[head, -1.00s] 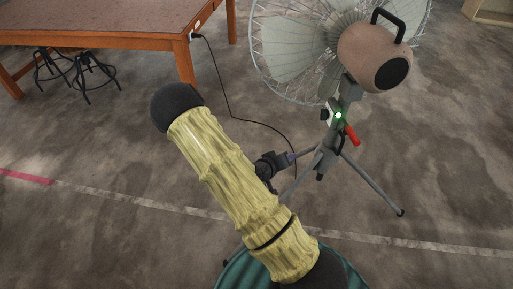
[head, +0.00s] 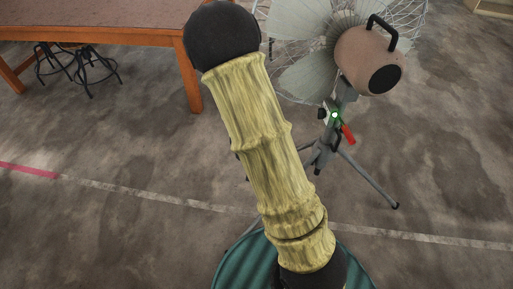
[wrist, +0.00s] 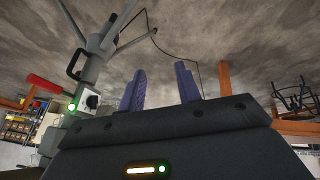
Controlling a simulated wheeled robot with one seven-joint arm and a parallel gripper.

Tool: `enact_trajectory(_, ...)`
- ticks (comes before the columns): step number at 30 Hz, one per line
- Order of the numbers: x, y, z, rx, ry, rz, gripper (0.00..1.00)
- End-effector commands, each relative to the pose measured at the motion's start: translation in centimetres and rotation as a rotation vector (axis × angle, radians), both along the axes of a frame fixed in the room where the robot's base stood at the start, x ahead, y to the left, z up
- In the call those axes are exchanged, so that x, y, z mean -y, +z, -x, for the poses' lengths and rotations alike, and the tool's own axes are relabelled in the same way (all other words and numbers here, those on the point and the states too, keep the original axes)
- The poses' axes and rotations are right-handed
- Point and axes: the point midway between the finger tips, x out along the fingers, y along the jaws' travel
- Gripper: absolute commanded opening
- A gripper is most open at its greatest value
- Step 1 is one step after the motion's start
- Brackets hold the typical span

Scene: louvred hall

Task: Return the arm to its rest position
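My arm's yellow bark-textured link (head: 262,140) stands raised across the middle of the head view, with a dark rounded joint at its upper end. My gripper (wrist: 160,70) shows in the wrist view with its two purple fingers apart and nothing between them. In the head view the gripper is hidden behind my arm. A large pedestal fan (head: 368,62) stands beyond the arm. In the wrist view, the fan's stand (wrist: 95,45) is to the left of the fingers, apart from them.
The fan carries a box with a green light (head: 334,115) and a red lever (head: 348,134). Its tripod leg (head: 375,185) reaches right. A wooden table (head: 110,33) with black stools (head: 95,68) stands at the upper left. The concrete floor at right is clear.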

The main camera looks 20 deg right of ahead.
Motion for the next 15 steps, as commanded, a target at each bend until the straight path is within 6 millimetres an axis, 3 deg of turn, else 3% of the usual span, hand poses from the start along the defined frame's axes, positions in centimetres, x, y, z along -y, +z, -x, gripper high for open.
enact_trajectory(4, -0.70, 1.27, 0.26, -0.007, 0.012, -0.037, 0.34)
enact_trajectory(15, -0.91, 1.38, 0.34, -0.010, 0.015, -0.047, 0.34)
